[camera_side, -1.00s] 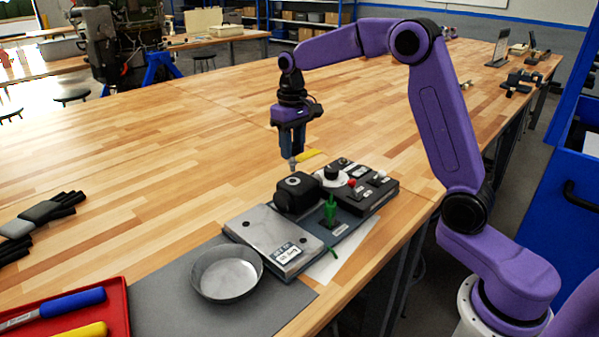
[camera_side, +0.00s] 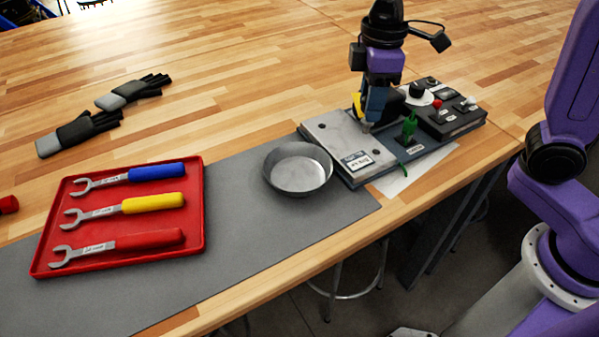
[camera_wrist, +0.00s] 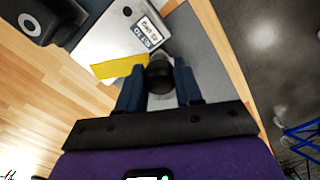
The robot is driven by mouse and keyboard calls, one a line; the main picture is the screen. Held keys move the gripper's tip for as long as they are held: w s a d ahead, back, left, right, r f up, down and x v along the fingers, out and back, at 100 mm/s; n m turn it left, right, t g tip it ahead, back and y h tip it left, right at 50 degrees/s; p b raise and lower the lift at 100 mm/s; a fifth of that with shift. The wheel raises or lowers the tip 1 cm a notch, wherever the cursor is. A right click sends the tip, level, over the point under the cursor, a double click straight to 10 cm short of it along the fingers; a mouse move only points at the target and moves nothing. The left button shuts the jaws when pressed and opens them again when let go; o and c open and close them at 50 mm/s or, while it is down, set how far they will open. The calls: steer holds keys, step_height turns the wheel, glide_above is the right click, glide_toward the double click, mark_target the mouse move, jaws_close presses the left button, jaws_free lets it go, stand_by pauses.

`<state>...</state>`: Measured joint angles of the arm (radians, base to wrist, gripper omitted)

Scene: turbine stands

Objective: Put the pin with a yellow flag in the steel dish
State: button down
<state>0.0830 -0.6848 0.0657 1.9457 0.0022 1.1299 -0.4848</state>
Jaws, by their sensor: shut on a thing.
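My gripper (camera_side: 372,108) is shut on the pin, whose yellow flag (camera_side: 357,104) sticks out to the left of the fingers. In the wrist view the pin's dark round end (camera_wrist: 160,74) is between the two fingers, with the yellow flag (camera_wrist: 118,66) to its left. The pin's pale lower tip (camera_side: 367,128) points down over the right part of the steel-coloured plate; I cannot tell the exact gap. The round steel dish (camera_side: 298,172) is empty, on the grey mat, left of the plate and of my gripper.
The labelled plate (camera_side: 335,137), a green upright piece (camera_side: 410,125) and a black control box (camera_side: 452,115) stand around my gripper. A red tray (camera_side: 190,215) with wrenches lies on the mat left of the dish. Gloves (camera_side: 85,128) lie farther back.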

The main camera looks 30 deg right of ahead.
steer(key=s+a+n, duration=0.3)
steer(key=s+n, duration=0.2)
steer(key=s, duration=0.2)
steer(key=shift+n, duration=0.3)
steer(key=shift+w+a+f, duration=1.2)
steer(key=shift+w+f, duration=0.65)
steer(key=shift+f, duration=0.4)
steer(key=shift+w+a+f, duration=1.15)
steer(key=shift+w+f, duration=0.65)
steer(key=shift+f, duration=0.45)
steer(key=shift+w+a+f, duration=1.2)
steer(key=shift+w+f, duration=0.65)
steer(key=shift+f, duration=0.4)
steer(key=shift+f, duration=0.1)
steer(key=c, duration=0.7)
jaws_free()
steer(key=shift+f, duration=0.1)
steer(key=shift+c, duration=0.2)
step_height(320, 180, up, 12)
steer(key=shift+r, duration=0.2)
